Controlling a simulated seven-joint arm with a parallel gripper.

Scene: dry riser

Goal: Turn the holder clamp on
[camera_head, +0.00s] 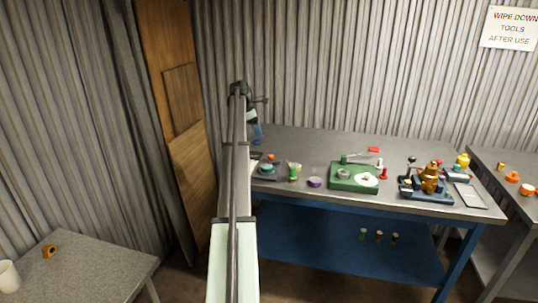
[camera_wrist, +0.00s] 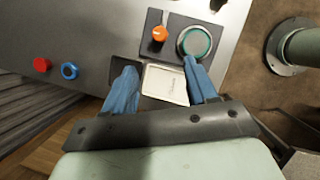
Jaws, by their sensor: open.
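I cannot tell for sure which part is the holder clamp. A blue finger (camera_head: 257,133) also shows in the head view.
A red button (camera_wrist: 41,65) and a blue ring (camera_wrist: 70,71) are left of the plate. Along the bench (camera_head: 330,142) stand a purple piece (camera_head: 315,182), a green-based fixture (camera_head: 350,186) and a blue-based fixture with brass parts (camera_head: 429,179). A small grey table (camera_head: 95,268) is at lower left.

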